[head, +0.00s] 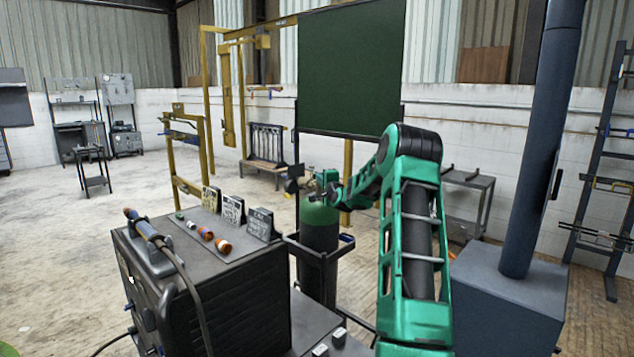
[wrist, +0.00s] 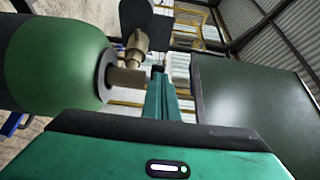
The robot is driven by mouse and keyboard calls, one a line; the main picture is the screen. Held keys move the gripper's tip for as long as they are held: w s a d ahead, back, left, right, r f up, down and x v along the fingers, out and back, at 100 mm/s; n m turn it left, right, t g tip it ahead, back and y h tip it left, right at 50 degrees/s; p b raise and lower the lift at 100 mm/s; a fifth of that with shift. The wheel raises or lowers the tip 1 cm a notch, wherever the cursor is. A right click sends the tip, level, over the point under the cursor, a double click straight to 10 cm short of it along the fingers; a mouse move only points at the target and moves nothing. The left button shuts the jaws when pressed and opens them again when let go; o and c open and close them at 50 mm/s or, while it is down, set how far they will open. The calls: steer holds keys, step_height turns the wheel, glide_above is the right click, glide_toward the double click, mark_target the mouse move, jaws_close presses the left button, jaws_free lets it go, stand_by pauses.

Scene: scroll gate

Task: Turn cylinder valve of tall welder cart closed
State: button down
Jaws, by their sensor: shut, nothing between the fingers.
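My gripper (head: 324,187) is at the cylinder top. Its teal fingers (wrist: 160,92) are shut and empty, close beside the valve; contact is unclear.
A black welder unit (head: 210,280) with a torch, small nozzles and cards on top stands left of the cylinder. A dark green screen (head: 350,70) hangs behind. A blue-grey box with a column (head: 510,290) stands right. Open floor lies at left.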

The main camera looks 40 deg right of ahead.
steer(key=shift+w+d, duration=0.25)
steer(key=shift+w, duration=0.35)
